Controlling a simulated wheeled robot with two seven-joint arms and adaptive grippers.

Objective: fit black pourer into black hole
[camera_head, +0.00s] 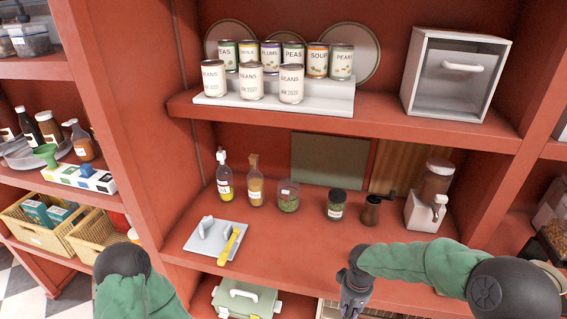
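A white block with coloured patches (70,178) lies on the left shelf, with a green funnel-like piece (45,152) at its left end and a small blue piece on its top (87,170). Dark patches show on its front, but they are too small to tell which is the black hole. I cannot make out the black pourer for sure. My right gripper (352,296) is low in the middle, in front of the main shelf and far from the block; its finger gap is unclear. My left arm shows at the lower left, but its gripper is out of view.
Several bottles and jars (288,197) stand on the main shelf, with a white dispenser (425,212) to the right. A white plate with a yellow-handled tool (228,245) lies at its front left. Baskets (40,222) sit below the block.

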